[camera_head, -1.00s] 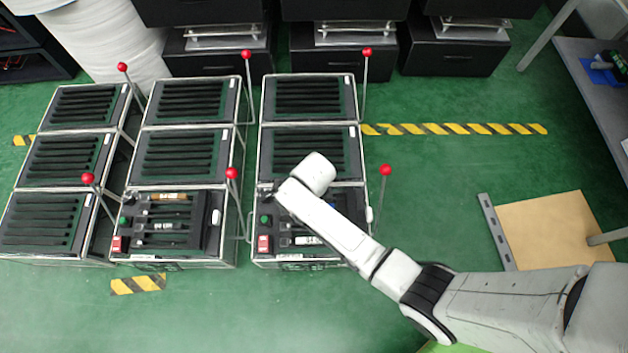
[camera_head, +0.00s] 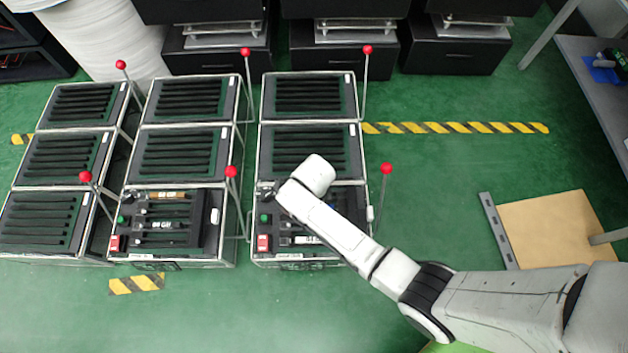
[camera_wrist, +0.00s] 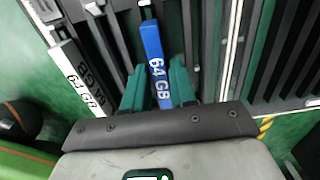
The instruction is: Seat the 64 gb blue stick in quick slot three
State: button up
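The blue stick (camera_wrist: 153,50), marked 64 GB, shows in the wrist view with its narrow end pointing up the picture, among dark slot bars. My gripper (camera_wrist: 159,82) has its green fingers on both sides of the blue stick, close against it, and looks shut on it. Whether the stick's tip is in a slot cannot be told. A white stick (camera_wrist: 78,78), also marked 64 GB, lies left of it. In the head view my gripper is hidden under my arm, over the front right fixture (camera_head: 262,205).
The front middle fixture (camera_head: 118,205) also holds sticks. The other fixtures (camera_head: 305,95) show bare dark slots. Red-knobbed levers (camera_head: 386,169) stand at the fixtures' right sides. Green floor to the right is partly clear, with a tan board (camera_head: 550,225).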

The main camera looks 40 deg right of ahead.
jog(key=o, duration=0.3)
jog(key=shift+o, duration=0.2)
notch_tip(320, 180, up, 11)
jog(key=p, duration=0.5)
jog(key=shift+p, duration=0.35)
jog(key=shift+f, duration=0.1)
